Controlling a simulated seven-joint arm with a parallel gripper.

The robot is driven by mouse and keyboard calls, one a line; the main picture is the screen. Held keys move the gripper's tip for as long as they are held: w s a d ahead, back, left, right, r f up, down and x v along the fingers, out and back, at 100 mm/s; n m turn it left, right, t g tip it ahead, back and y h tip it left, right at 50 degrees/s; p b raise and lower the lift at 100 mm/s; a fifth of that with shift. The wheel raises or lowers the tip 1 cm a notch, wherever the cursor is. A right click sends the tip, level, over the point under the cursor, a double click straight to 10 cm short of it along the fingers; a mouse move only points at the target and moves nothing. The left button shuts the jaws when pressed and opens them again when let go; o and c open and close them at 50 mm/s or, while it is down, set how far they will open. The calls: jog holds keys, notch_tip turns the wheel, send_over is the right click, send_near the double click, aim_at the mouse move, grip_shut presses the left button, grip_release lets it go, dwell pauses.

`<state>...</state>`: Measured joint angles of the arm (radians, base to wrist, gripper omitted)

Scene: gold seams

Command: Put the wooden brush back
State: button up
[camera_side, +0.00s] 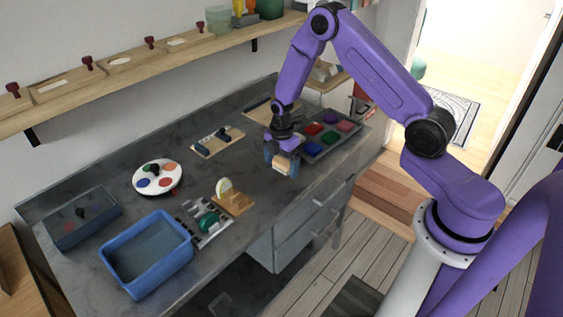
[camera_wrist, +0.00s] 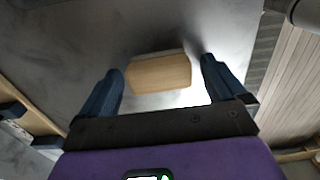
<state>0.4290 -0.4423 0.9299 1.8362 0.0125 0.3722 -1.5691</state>
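The wooden brush appears to be the small pale wooden block (camera_side: 281,168) on the grey counter. In the wrist view its light wood top (camera_wrist: 158,74) lies between my two fingers, with a thin paler edge on its far side. My gripper (camera_side: 282,158) is above the counter, pointing down, its blue fingers on either side of the block. The block seems to rest on the counter. Its underside is hidden.
A tray of coloured pads (camera_side: 305,157) stands just behind my gripper. A wooden rack with dark pieces (camera_side: 205,152), a white paint plate (camera_side: 145,187), a wooden stand (camera_side: 238,208), a blue basin (camera_side: 120,257) and a grey box (camera_side: 82,236) are to the left. The counter's front edge is close.

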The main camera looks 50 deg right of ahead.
aim_at(282, 161)
notch_tip(282, 161, up, 12)
jog(key=s+a+r+m, duration=0.1)
jog(key=s+a+r, duration=0.4)
jog(key=s+a, duration=0.25)
jog(key=s+a+r+m, duration=0.1)
jog(key=s+r+m, duration=0.1)
jog(key=s, duration=1.1)
jog(key=s+a+r+m, duration=0.1)
jog(key=s+r, duration=0.3)
jog(key=s, duration=0.8)
jog(key=shift+s+a+r+m, duration=0.35)
jog(key=shift+a+m, duration=0.05)
jog(key=shift+m, duration=0.3)
